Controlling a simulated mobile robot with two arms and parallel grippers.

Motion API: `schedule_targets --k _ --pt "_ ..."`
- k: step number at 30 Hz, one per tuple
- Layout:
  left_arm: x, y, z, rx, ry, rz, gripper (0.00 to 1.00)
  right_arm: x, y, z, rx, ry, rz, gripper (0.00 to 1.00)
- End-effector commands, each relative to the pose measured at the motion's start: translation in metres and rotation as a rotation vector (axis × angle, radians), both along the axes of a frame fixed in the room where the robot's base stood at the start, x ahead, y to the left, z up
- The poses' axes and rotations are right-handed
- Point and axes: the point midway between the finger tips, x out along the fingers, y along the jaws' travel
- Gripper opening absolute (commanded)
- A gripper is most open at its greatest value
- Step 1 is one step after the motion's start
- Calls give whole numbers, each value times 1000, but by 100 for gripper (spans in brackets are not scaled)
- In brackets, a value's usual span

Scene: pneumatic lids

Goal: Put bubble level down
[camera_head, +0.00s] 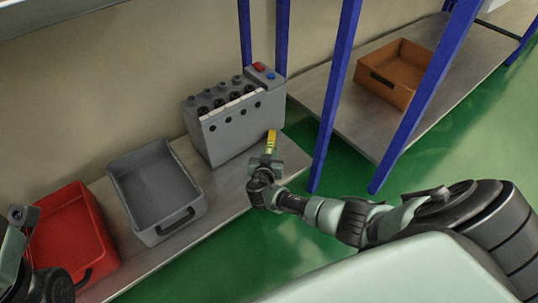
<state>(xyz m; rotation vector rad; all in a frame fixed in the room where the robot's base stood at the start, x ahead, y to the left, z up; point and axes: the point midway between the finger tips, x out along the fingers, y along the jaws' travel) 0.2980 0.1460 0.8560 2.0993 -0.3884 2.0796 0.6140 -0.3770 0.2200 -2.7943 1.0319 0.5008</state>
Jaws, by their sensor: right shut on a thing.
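A small yellow bubble level (271,138) stands out from my right gripper (268,157), which is shut on its lower end. The level is in front of the right part of a grey machine (235,140) with several round caps on top and a red and a blue button. I cannot tell whether the level touches the shelf surface (285,158) or the machine. My left arm shows at the lower left edge, and its fingertips are not clear enough to tell how they stand.
A grey tray (187,222) and a red crate (98,258) stand left of the machine on the same shelf. An orange-brown box (378,83) sits on a shelf to the right, behind blue posts (335,95). Bare shelf shows right of the machine.

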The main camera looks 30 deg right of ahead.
Motion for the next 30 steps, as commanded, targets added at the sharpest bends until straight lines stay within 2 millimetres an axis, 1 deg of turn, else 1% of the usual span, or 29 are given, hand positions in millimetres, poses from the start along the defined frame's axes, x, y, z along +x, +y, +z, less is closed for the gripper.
schedule_targets --k 3,4,5,6,15,19,22,30 --pt "0 0 1 -1 1 0 81 1 1 3 0 -3 2 0" --pt "0 0 1 0 1 0 81 1 1 2 1 -2 2 34" --pt "0 0 1 0 1 0 81 1 1 2 1 -2 2 42" --pt "0 0 1 0 1 0 81 1 1 2 1 -2 2 47" --pt "0 0 1 0 1 0 81 0 1 2 1 -1 1 47" --pt "-1 0 7 -2 -4 -1 81 -7 8 6 3 0 2 47" --pt "3 1 -3 -3 48 -2 81 -20 18 14 3 1 2 47" --pt "2 4 -13 -10 120 -7 81 -61 53 34 5 1 1 47"
